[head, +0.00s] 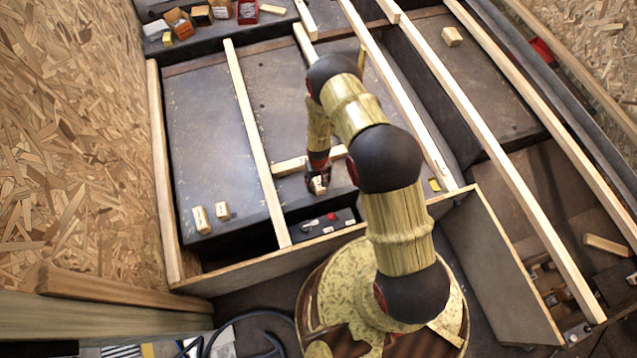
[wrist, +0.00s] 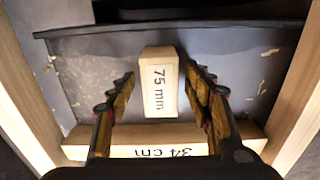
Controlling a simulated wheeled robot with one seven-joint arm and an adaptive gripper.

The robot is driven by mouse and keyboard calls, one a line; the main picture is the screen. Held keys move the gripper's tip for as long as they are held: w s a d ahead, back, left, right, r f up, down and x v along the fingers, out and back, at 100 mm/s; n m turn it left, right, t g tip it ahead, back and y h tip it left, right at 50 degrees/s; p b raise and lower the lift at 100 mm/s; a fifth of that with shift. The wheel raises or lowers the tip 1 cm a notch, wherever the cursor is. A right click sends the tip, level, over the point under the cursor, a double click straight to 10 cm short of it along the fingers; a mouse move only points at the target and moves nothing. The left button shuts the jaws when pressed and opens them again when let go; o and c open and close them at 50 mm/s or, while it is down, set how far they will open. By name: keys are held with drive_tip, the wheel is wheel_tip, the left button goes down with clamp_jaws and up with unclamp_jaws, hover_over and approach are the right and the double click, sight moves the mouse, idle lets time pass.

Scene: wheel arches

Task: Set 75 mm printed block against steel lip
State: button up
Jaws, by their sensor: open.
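The 75 mm block (wrist: 158,90) is a pale wooden piece with a printed white label, lying on the grey steel panel. My gripper (wrist: 160,76) is open, with one finger on each side of the block and a visible gap at both sides. In the head view my gripper (head: 318,178) is low over the panel, and partly hides the block (head: 318,187). The steel lip (wrist: 225,30) appears as the panel's dark edge across the top of the wrist view.
A wooden bar marked 34 cm (wrist: 78,146) lies crosswise at the block's near end. Long wooden strips (head: 255,140) flank the bay. Two small blocks, one left (head: 201,219) and one right (head: 222,210), stand in the left bay. A dark tray (head: 345,216) lies below the lip.

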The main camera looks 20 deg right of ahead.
drive_tip(key=shift+r, duration=0.1)
wheel_tip(320, 180, up, 12)
idle(0.7)
idle(0.3)
drive_tip(key=s+g, duration=0.2)
drive_tip(key=s, duration=0.5)
drive_tip(key=s+r+t, duration=0.2)
drive_tip(key=s+r, duration=0.3)
drive_tip(key=r, duration=1.3)
drive_tip(key=s+r+t, duration=0.3)
drive_tip(key=s+r, duration=0.3)
drive_tip(key=r, duration=1.3)
drive_tip(key=s+r+t, duration=0.2)
drive_tip(key=s+r, duration=0.3)
drive_tip(key=r, duration=1.4)
drive_tip(key=shift+s+r+t+p, duration=0.25)
drive_tip(key=shift+t+p, duration=0.05)
drive_tip(key=shift+p, duration=0.15)
